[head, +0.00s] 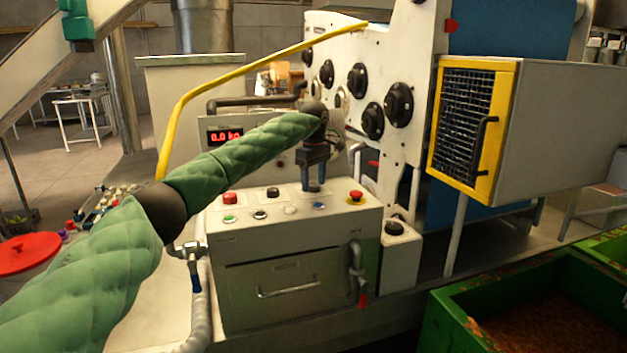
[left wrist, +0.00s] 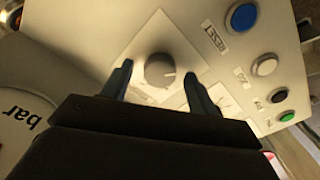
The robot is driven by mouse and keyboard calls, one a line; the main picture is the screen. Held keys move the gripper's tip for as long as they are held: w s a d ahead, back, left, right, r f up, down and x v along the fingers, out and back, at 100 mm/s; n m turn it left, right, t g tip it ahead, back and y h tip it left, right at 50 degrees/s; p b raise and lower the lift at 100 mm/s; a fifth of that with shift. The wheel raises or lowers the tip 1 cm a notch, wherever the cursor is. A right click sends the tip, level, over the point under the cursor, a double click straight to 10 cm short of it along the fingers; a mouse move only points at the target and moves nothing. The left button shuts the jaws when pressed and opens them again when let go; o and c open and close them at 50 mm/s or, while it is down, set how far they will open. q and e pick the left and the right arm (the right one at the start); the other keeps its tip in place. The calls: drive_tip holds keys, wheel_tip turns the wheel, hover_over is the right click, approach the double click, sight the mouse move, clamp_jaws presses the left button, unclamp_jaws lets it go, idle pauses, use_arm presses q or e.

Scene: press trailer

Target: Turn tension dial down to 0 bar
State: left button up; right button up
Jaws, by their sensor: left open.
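The tension dial (left wrist: 159,70), a round grey knob with a pale pointer mark, sits on a cream panel in the left wrist view. My left gripper (left wrist: 158,84) is open, with one finger on either side of the dial; I cannot tell whether they touch it. In the head view my left gripper (head: 314,184) points down at the top of the control box (head: 300,230) and hides the dial. A gauge marked "bar" (left wrist: 22,130) shows in part at the left of the wrist view; its needle is not visible. My right gripper is in neither view.
Near the dial are a blue button (left wrist: 243,17) labelled RESET, and white, black and green buttons. A red emergency button (head: 356,196) stands at the box's right. A red "0.0" display (head: 224,135) and yellow rail (head: 250,66) lie behind. Green crates (head: 445,300) stand front right.

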use_arm(q)
drive_tip(key=shift+f, duration=0.25)
drive_tip(key=c, duration=1)
drive_tip(key=shift+n, duration=0.3)
